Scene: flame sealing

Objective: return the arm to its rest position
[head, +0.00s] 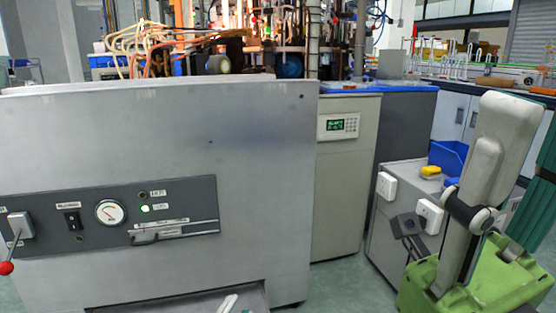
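Neither gripper can be made out in the head view. A pale grey upright link with a dark joint stands at the lower right, in front of a green boxy body. I cannot tell for sure whether these are parts of my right arm. No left arm shows. Nothing is seen held.
A blue bin (447,157) and yellow object (430,171) are at right.

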